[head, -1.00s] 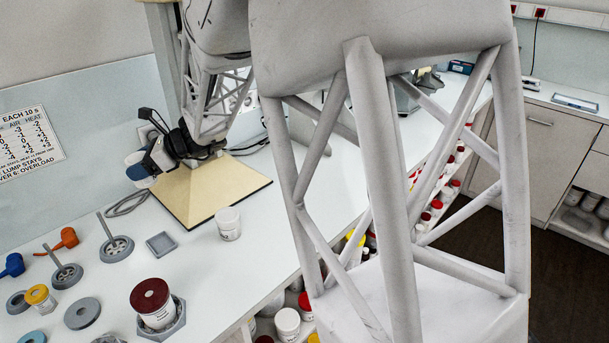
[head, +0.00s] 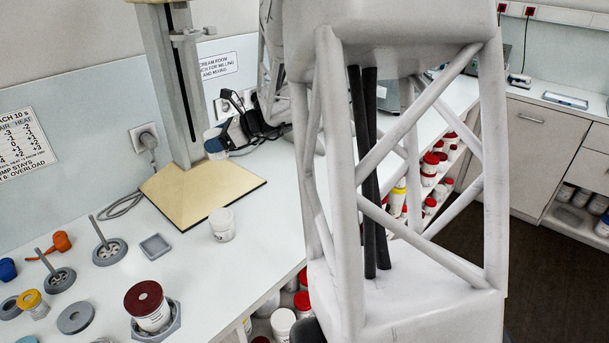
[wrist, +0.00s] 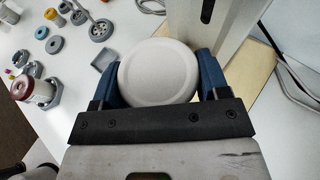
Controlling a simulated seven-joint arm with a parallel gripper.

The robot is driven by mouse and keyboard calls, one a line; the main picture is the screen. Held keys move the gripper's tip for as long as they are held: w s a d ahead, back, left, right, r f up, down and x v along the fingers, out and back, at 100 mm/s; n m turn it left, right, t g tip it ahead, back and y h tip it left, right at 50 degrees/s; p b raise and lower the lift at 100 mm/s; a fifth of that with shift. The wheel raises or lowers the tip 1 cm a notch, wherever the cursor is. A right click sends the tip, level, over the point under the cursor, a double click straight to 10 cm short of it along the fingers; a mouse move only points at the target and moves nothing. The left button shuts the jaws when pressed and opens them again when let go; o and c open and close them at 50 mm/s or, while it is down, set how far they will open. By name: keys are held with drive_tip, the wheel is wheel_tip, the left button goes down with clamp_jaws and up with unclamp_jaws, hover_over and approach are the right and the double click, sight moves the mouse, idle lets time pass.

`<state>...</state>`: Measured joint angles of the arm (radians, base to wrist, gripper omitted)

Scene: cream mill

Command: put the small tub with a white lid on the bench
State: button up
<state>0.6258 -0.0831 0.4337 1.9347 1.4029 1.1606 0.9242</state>
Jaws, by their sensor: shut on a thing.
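My gripper (head: 214,145) is shut on a small tub with a white lid (wrist: 158,72). In the wrist view the round lid sits between the two blue fingers, seen from above; the tub's sides are hidden. A second white-lidded tub (head: 221,226) stands upright on the white bench (head: 195,270), in front of the plate.
The tan plate (head: 165,190) of the column stand (head: 172,90) lies on the bench. A square grey tray (head: 155,247), a red-lidded jar (head: 148,306) and grey discs (head: 75,318) stand at left front. Shelves of jars (head: 430,175) lie below the bench edge. Bench around the tray is partly clear.

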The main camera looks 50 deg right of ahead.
drive_tip(key=s+d+m+t+h, duration=0.1)
drive_tip(key=s+d, duration=0.3)
drive_tip(key=d, duration=0.3)
drive_tip(key=s+d+m+h, duration=0.1)
drive_tip(key=s+d, duration=0.2)
drive_tip(key=d, duration=0.5)
wheel_tip(320, 180, down, 11)
drive_tip(key=shift+a, duration=0.35)
drive_tip(key=shift+f, duration=0.1)
drive_tip(key=w+d, duration=0.3)
drive_tip(key=w, duration=0.1)
drive_tip(key=w+d+f, duration=0.1)
drive_tip(key=w+d, duration=0.2)
drive_tip(key=w, duration=0.1)
drive_tip(key=w+d, duration=0.3)
drive_tip(key=w, duration=0.2)
drive_tip(key=shift+f, duration=0.25)
drive_tip(key=shift+f, duration=1.75)
drive_tip(key=shift+f, duration=0.15)
drive_tip(key=o, duration=1)
